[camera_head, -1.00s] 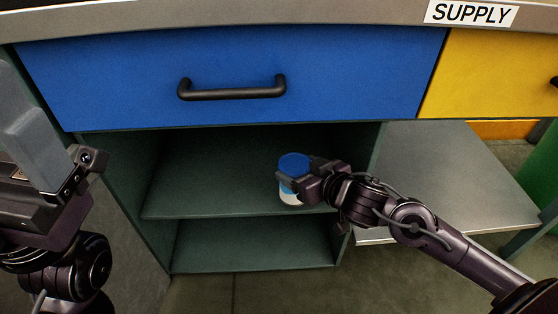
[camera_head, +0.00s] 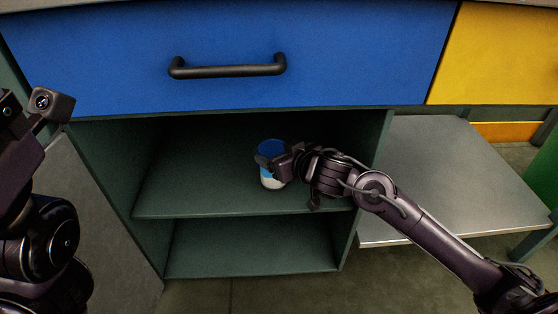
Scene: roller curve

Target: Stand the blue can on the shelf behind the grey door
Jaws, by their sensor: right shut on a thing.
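The blue can (camera_head: 271,182), blue on top with a white lower band, is upright inside the open cupboard. It is at or just over the middle shelf (camera_head: 190,197); I cannot tell whether its base touches. My right gripper (camera_head: 272,163) is shut on the can from its right side and hides part of it. The grey door (camera_head: 95,205) stands swung open at the left of the cupboard. My left arm is at the left edge, in front of the door; its gripper fingers are not in view.
A blue drawer with a black handle (camera_head: 228,70) is above the opening. A lower shelf (camera_head: 250,250) is empty. A metal side shelf (camera_head: 440,180) is to the right, under a yellow drawer (camera_head: 500,55). The middle shelf is bare left of the can.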

